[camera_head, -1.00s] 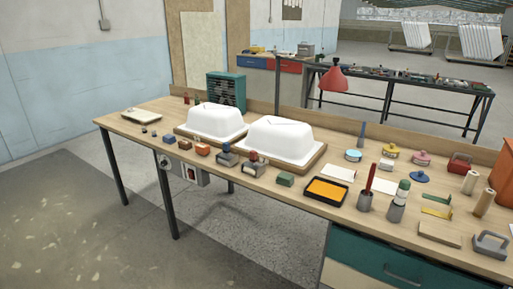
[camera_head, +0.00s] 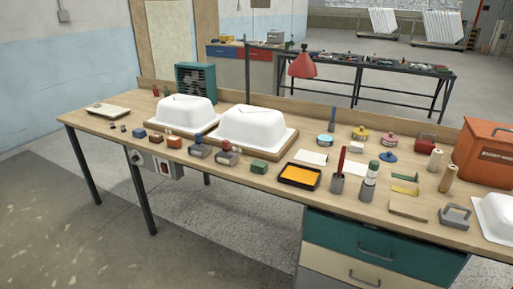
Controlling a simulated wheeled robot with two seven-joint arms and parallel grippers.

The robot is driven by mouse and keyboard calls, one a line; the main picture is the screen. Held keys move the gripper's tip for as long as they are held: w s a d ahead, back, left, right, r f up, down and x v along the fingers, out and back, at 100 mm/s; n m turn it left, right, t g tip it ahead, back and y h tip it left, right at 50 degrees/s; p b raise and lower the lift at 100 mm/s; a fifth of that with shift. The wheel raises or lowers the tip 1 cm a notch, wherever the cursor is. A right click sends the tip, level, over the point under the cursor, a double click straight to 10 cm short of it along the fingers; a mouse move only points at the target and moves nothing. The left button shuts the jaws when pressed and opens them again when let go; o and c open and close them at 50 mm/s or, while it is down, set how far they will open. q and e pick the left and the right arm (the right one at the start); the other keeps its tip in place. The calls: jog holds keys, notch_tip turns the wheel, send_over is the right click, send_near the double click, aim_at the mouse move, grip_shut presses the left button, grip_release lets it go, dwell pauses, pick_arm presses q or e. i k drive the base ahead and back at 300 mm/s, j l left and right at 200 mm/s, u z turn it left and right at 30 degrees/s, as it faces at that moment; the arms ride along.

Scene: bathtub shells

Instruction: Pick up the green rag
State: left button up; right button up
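A small dark green item (camera_head: 258,167) lies near the front edge of the workbench (camera_head: 225,173), just in front of the right one of the two white tub shells (camera_head: 257,124). It looks like a compact folded block. It is the likeliest green rag, but at this size I cannot tell cloth from a solid block. Nothing touches it. Neither of my grippers shows in the head view.
A black tray with orange inside (camera_head: 299,176) sits right of the green item. Grey blocks with blue and brown tops (camera_head: 228,157) stand left. A grey pot (camera_head: 337,184), wooden rolls and an orange box (camera_head: 486,154) stand further right. Open floor lies in front.

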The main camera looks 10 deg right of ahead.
aim_at(258, 166)
jog(key=i+j+z, duration=0.3)
jog(key=i, duration=0.3)
jog(key=i+j+z, duration=0.3)
jog(key=i+j, duration=0.25)
